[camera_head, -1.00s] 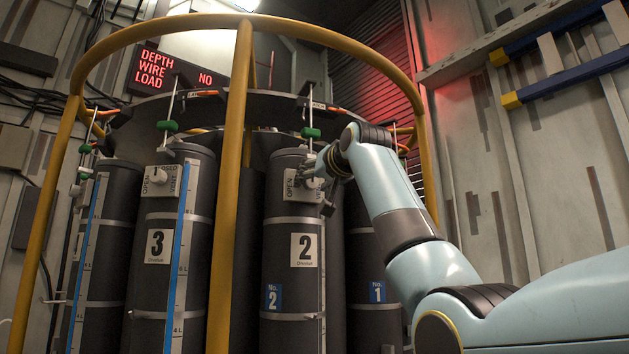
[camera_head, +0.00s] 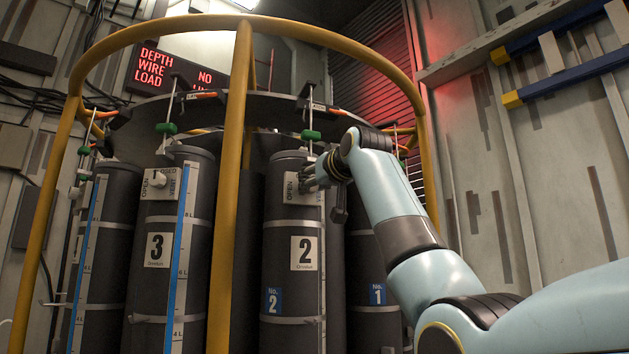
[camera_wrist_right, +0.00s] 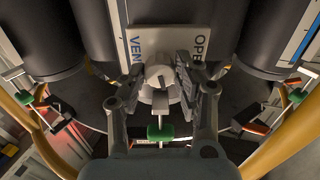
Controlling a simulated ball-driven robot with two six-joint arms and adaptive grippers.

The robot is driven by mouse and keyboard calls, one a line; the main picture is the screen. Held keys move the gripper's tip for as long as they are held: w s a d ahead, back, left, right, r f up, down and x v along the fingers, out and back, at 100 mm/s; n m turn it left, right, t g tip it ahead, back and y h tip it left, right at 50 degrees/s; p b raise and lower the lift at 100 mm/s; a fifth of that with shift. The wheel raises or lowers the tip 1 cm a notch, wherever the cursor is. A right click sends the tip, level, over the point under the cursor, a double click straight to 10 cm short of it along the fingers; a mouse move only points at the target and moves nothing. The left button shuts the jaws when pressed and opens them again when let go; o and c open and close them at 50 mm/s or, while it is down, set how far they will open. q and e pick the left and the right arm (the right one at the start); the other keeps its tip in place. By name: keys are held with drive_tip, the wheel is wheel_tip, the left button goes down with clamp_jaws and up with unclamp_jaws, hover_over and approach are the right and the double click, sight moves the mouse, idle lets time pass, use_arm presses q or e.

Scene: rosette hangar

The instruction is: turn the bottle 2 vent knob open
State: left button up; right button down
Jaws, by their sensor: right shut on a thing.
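Bottle 2 (camera_head: 291,225) is a dark grey upright cylinder with a white "2" label, right of the yellow post. Its vent plate (camera_head: 290,188), marked OPEN, is near the top and partly covered by my right gripper (camera_head: 308,177). In the right wrist view, the white vent knob (camera_wrist_right: 158,78) sits on the plate (camera_wrist_right: 140,42) between the two fingers of my right gripper (camera_wrist_right: 161,86), which is shut on it. In the head view the knob is hidden behind the fingers. My left gripper is not in view.
Bottle 3 (camera_head: 168,245) stands left of the yellow frame post (camera_head: 228,190), and bottle 1 (camera_head: 374,270) is partly behind my right arm. The yellow ring rail (camera_head: 330,42) arches above.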

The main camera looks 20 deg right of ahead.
drive_tip(key=shift+n+p, duration=2.35)
drive_tip(key=shift+n, duration=5.15)
drive_tip(key=c, duration=0.9)
unclamp_jaws()
drive_tip(key=shift+c, duration=0.2)
drive_tip(key=shift+s, duration=0.1)
drive_tip(key=s+d, duration=0.1)
drive_tip(key=s, duration=1)
drive_tip(key=shift+s, duration=0.4)
